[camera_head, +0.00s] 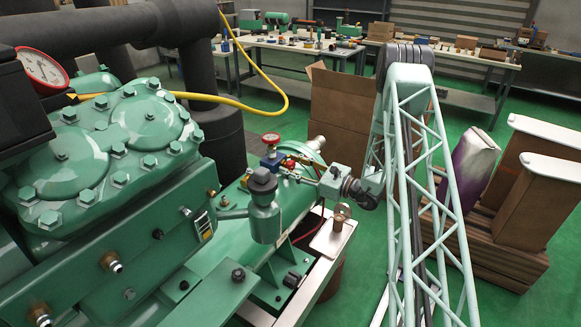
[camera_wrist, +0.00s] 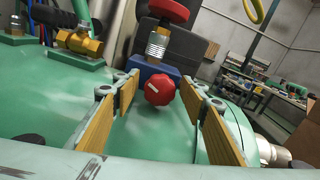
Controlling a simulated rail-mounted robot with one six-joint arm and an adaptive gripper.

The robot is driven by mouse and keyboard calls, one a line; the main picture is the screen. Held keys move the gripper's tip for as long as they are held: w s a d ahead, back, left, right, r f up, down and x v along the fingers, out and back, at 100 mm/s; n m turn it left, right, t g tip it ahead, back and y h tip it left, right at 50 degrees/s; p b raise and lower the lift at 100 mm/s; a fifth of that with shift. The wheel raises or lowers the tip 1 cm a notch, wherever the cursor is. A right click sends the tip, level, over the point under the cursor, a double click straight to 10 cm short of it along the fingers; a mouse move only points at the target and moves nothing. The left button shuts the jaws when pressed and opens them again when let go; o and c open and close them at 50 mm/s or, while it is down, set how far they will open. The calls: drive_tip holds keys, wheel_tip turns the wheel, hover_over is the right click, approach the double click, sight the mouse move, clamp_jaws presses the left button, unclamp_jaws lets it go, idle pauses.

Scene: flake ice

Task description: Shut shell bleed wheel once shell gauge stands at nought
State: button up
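A red bleed wheel (camera_wrist: 160,89) sits on the front of a blue valve block (camera_wrist: 151,71) in the wrist view. My gripper (camera_wrist: 161,98) is open around it, with one tan-padded finger on each side and a gap to the wheel. A small red-rimmed gauge (camera_head: 271,138) stands above the block on the green shell (camera_head: 300,205) in the head view. Its dial is too small to read. The head view shows my gripper (camera_head: 299,167) reaching the wheel from the right.
A larger red-rimmed gauge (camera_head: 42,68) is at the far left by the bolted green compressor (camera_head: 125,140). A brass valve (camera_wrist: 80,41) is left of the block. Cartons (camera_head: 340,110) and a loaded pallet (camera_head: 500,250) stand on the green floor. Workbenches (camera_head: 380,58) line the back.

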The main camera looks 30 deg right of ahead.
drive_tip(key=shift+w+a, duration=0.1)
drive_tip(key=shift+w, duration=0.1)
drive_tip(key=c, duration=0.9)
drive_tip(key=shift+m, duration=0.3)
drive_tip(key=m+p, duration=0.2)
drive_tip(key=m, duration=0.1)
drive_tip(key=shift+r+m+p, duration=0.1)
drive_tip(key=shift+m+p, duration=0.2)
drive_tip(key=shift+w+m+p, duration=0.1)
drive_tip(key=shift+m+p, duration=0.6)
drive_tip(key=shift+m, duration=0.7)
